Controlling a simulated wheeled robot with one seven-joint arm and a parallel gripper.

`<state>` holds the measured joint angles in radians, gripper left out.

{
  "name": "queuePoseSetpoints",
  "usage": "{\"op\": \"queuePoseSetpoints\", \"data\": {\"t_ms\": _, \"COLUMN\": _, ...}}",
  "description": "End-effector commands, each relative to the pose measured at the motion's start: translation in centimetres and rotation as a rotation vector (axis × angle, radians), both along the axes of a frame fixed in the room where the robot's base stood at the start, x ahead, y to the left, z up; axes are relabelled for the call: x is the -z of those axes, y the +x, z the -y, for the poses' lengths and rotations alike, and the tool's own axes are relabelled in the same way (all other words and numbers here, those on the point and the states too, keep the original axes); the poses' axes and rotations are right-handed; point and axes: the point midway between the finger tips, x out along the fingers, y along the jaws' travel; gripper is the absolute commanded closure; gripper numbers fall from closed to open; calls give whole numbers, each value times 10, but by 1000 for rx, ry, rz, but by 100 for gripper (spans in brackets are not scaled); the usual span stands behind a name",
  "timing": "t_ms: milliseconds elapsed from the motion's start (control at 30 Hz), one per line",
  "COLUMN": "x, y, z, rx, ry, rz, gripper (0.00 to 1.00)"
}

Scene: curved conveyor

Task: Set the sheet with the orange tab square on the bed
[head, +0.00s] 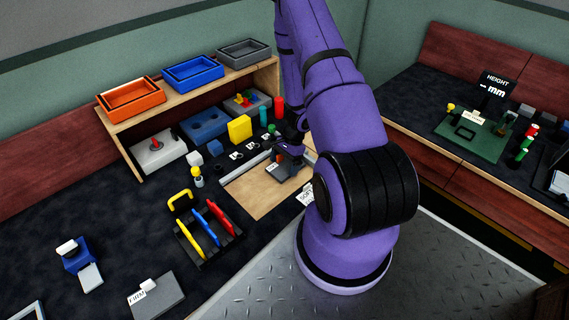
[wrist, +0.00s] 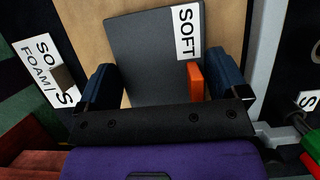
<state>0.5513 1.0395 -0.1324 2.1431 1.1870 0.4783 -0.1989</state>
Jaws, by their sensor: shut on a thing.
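The dark grey sheet (wrist: 145,60) carries a white SOFT label and an orange tab (wrist: 196,82) near its right edge in the wrist view. My gripper (wrist: 163,80) is shut on the sheet, with a dark blue finger on either side. In the head view the sheet (head: 283,174) is at my gripper (head: 288,151), over the tan bed (head: 256,198). The bed also shows behind the sheet in the wrist view (wrist: 228,22). I cannot tell whether the sheet touches the bed. My gripper hides its near end.
A metal rail (head: 246,167) runs along the bed's back edge. A black rack with coloured handles (head: 207,238) stands to the left. A shelf with orange, blue and grey trays (head: 192,73) is behind. A grey FIRM sheet (head: 157,298) lies at the front left.

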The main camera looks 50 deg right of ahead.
Motion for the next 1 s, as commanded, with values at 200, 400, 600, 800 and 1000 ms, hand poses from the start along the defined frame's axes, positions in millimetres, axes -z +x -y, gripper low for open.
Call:
{"op": "queuePoseSetpoints", "data": {"t_ms": 200, "x": 0, "y": 0, "z": 0, "rx": 0, "ry": -1, "rz": 1, "gripper": 30}}
{"op": "queuePoseSetpoints", "data": {"t_ms": 400, "x": 2, "y": 0, "z": 0, "rx": 0, "ry": -1, "rz": 1, "gripper": 0}}
{"op": "queuePoseSetpoints", "data": {"t_ms": 600, "x": 1, "y": 0, "z": 0, "rx": 0, "ry": -1, "rz": 1, "gripper": 0}}
{"op": "queuePoseSetpoints", "data": {"t_ms": 800, "x": -16, "y": 0, "z": 7, "rx": 0, "ry": -4, "rz": 3, "gripper": 0}}
{"op": "queuePoseSetpoints", "data": {"t_ms": 1000, "x": -52, "y": 0, "z": 22, "rx": 0, "ry": -4, "rz": 4, "gripper": 0}}
